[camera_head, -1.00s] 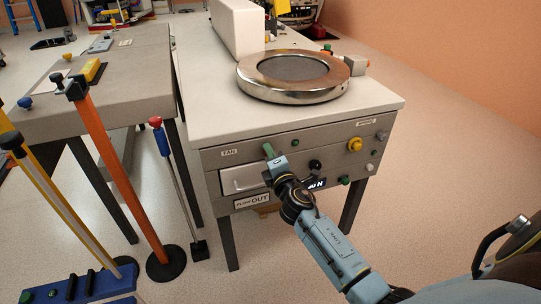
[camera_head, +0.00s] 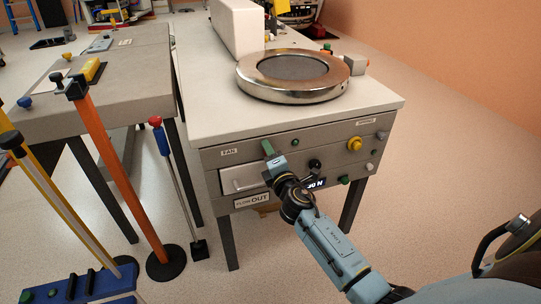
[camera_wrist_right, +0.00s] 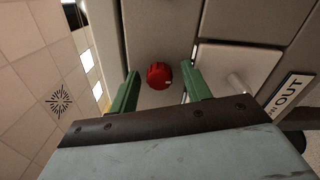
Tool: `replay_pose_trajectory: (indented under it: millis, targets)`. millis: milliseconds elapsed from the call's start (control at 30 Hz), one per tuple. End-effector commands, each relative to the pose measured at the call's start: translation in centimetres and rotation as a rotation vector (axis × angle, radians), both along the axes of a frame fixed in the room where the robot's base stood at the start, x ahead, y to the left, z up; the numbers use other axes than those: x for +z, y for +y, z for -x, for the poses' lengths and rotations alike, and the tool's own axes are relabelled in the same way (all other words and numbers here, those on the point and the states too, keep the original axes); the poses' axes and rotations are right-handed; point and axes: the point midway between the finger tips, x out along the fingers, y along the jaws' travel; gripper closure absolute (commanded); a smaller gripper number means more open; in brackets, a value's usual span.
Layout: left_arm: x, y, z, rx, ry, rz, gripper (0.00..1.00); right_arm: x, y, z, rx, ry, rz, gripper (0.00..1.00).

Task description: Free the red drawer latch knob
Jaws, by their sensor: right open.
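The red latch knob (camera_wrist_right: 159,76) is a small ribbed disc on the grey cabinet front, beside a pale drawer face. My right gripper (camera_wrist_right: 162,73) is open, with one green finger on each side of the knob and a gap to both. In the head view my right gripper (camera_head: 268,150) is at the cabinet front, just above the white drawer (camera_head: 240,179), and the red knob is hidden behind it. The drawer looks shut, with a small handle. My left gripper is not in view.
The cabinet's white top (camera_head: 215,112) carries a round metal ring (camera_head: 293,76). A yellow knob (camera_head: 355,144), a black knob (camera_head: 315,165) and green knobs share the front panel. An orange post (camera_head: 120,170) and a red-capped blue post (camera_head: 163,140) stand left.

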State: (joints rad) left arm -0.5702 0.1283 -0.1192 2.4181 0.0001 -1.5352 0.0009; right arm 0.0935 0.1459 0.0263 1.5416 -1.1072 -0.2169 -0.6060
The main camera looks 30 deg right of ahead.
Motion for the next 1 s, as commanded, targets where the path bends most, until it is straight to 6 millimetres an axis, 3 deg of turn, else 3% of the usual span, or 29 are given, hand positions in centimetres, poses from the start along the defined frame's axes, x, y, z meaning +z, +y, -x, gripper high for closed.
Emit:
replay_pose_trajectory:
  millis: [233,433,700,1000]
  targets:
    - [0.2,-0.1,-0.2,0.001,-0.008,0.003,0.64,0.0,0.4,1.3,0.001,0.001,-0.002,0.52]
    - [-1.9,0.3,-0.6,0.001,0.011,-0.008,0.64,0.0,1.3,5.2,0.000,0.003,-0.003,0.52]
    - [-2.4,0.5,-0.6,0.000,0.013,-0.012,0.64,0.0,2.5,10.5,-0.001,0.001,-0.002,0.52]
    - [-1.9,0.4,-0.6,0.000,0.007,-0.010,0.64,0.0,3.1,13.0,0.000,0.000,0.000,0.52]
